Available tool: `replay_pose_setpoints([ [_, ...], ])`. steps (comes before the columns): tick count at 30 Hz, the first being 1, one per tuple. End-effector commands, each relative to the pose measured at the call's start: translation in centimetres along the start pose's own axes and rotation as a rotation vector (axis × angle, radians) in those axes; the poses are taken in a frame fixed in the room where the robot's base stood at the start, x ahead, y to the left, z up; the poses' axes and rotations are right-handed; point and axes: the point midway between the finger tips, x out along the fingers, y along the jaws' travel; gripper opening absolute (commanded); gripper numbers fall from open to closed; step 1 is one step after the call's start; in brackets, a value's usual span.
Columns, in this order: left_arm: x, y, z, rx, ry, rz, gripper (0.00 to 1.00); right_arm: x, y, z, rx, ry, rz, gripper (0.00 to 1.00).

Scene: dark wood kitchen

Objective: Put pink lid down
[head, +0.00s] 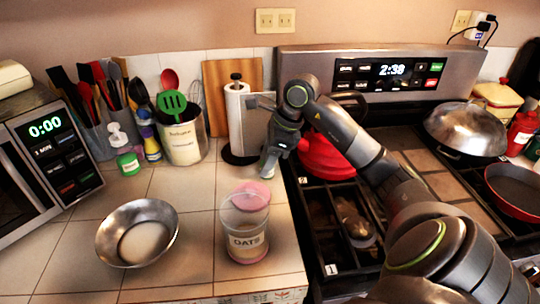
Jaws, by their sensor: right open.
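The pink lid (258,189) is at the back of the clear OATS container (247,242), which stands on the tiled counter near its front right. The lid overlaps the container's rim in the view. I cannot tell whether it rests on the counter behind the container or touches the rim. My right gripper (268,172) points down just beyond the lid, open and apart from it as far as I can see. Its fingers are small and partly hidden by the wrist. My left gripper is not in view.
A metal bowl (156,213) with pale contents stands left of the container. A paper towel roll (236,118), utensil crock (184,142) and microwave (40,150) line the back and left. Tiles between bowl and container are clear.

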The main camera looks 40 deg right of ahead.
Motion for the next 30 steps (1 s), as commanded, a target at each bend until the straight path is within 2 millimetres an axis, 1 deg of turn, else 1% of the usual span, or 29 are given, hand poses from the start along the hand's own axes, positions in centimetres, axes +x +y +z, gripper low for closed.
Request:
replay_pose_setpoints([
  [3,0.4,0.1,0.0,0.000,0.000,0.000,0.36,-1.3,-0.1,-0.1,-0.001,0.001,-0.002,0.49],
  [8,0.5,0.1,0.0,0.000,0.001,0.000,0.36,-2.1,0.0,0.0,0.000,-0.001,0.000,0.49],
  [25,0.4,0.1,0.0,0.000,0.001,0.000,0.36,-2.2,0.0,0.0,0.000,-0.001,0.001,0.49],
  [28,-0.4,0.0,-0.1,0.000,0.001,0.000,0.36,-3.0,0.0,0.3,0.000,-0.001,0.000,0.49],
  [30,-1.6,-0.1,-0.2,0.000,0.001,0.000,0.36,-4.2,0.0,0.8,0.000,-0.001,0.000,0.49],
])
